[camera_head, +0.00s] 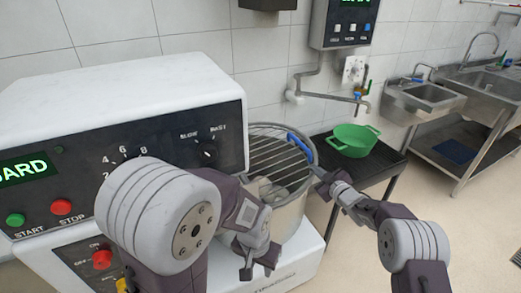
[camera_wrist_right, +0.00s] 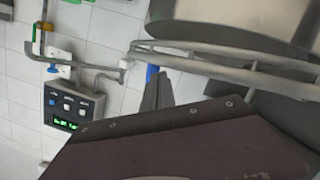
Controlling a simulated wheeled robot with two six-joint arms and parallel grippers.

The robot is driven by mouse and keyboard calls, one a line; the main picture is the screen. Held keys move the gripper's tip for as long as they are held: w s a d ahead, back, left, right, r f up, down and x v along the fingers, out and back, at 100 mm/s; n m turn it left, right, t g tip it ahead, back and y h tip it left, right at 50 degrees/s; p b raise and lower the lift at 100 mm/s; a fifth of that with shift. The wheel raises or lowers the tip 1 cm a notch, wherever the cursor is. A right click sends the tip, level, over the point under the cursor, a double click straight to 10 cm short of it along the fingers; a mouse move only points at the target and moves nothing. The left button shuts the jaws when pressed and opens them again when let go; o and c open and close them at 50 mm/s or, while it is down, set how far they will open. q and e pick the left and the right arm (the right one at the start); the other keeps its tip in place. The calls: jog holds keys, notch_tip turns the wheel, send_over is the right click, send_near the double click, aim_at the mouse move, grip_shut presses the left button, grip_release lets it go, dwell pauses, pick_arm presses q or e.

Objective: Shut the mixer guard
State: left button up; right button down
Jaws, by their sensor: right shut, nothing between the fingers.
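The mixer (camera_head: 130,88) has a white housing and a dark control panel. Its wire guard (camera_head: 272,160) lies across the top of the metal bowl (camera_head: 292,218); I cannot tell whether it is fully seated. A blue handle (camera_head: 301,146) is on the guard's right side. My right gripper (camera_head: 317,168) is shut and empty beside the handle. In the right wrist view, my right fingertips (camera_wrist_right: 155,88) are close to the blue handle (camera_wrist_right: 152,73) and the guard's bars (camera_wrist_right: 225,65); contact is unclear. My left gripper (camera_head: 257,270) looks open and empty in front of the bowl.
A green pot (camera_head: 353,140) stands on a dark table (camera_head: 385,160) right of the mixer. A wall control box (camera_head: 343,22) and pipe (camera_head: 318,94) are behind. Steel sinks (camera_head: 425,96) are at the right. The floor at right is mostly clear.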

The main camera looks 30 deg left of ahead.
jog(key=f+b, duration=0.1)
jog(key=f, duration=0.1)
jog(key=f+b, duration=0.1)
jog(key=f, duration=0.1)
jog(key=shift+w+d+f, duration=0.1)
jog(key=shift+d+f, duration=0.1)
jog(key=shift+f, duration=0.05)
